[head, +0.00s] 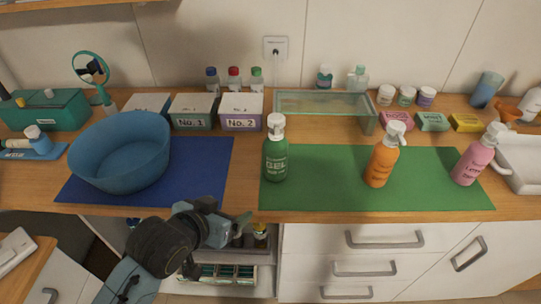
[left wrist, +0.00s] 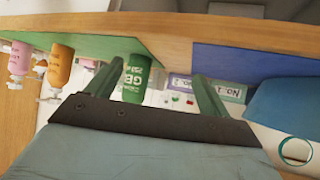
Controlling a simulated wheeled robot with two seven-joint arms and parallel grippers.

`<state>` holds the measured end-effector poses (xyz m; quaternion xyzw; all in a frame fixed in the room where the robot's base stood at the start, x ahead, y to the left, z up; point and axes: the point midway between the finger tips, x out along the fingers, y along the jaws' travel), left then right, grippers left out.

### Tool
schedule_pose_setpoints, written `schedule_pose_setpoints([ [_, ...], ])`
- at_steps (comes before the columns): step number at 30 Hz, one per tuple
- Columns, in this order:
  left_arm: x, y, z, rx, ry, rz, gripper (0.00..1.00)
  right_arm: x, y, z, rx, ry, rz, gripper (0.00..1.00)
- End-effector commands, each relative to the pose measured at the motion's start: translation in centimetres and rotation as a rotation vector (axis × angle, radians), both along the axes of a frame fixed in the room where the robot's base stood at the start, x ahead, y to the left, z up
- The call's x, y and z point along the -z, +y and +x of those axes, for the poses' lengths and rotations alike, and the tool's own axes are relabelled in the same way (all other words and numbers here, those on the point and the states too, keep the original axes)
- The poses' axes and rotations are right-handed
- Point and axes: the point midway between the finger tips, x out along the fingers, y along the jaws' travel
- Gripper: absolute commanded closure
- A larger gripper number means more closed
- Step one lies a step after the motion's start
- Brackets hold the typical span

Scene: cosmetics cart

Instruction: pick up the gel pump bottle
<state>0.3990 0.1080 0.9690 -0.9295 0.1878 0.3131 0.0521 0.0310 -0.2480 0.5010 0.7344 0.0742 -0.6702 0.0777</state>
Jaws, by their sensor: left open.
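The gel pump bottle (head: 275,160) is green with a white pump head. It stands upright at the left end of the green mat (head: 330,190). My left gripper (head: 242,220) is open and empty, in front of the counter's front edge and to the lower left of the bottle. In the left wrist view, which is upside down, the gel bottle (left wrist: 134,80) appears beyond the open fingers (left wrist: 157,72), close to the left-hand finger in the picture and apart from the gripper. My right gripper is not in view.
An orange pump bottle (head: 382,160) and a pink one (head: 474,160) stand farther right on the green mat. A blue basin (head: 120,150) sits on the blue mat (head: 205,180). Boxes and a glass tray (head: 320,104) stand behind. Bare mat lies between the green and orange bottles.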

Motion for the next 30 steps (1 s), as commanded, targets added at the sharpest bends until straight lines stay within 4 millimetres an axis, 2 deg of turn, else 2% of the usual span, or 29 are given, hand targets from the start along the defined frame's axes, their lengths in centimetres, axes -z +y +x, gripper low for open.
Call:
schedule_pose_setpoints([
  [1, -1.3, -1.0, 1.6, 0.029, -0.058, -0.013, 0.19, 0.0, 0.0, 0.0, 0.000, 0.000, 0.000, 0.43],
  [3, -2.8, -2.4, 3.3, 0.065, -0.125, -0.041, 0.19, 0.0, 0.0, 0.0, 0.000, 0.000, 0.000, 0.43],
  [6, -4.3, -3.8, 4.9, 0.106, -0.192, -0.070, 0.19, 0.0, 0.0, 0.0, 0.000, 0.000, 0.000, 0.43],
  [10, -5.2, -4.7, 5.9, 0.130, -0.232, -0.091, 0.19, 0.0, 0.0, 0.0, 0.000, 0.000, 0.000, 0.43],
  [14, -4.8, -5.4, 7.0, 0.135, -0.239, -0.095, 0.19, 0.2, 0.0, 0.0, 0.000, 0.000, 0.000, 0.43],
  [24, -2.6, -8.0, 11.5, 0.134, -0.237, -0.094, 0.19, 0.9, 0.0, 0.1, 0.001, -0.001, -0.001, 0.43],
  [30, -2.2, -8.6, 12.5, 0.134, -0.236, -0.095, 0.19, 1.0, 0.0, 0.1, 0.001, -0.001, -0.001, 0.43],
])
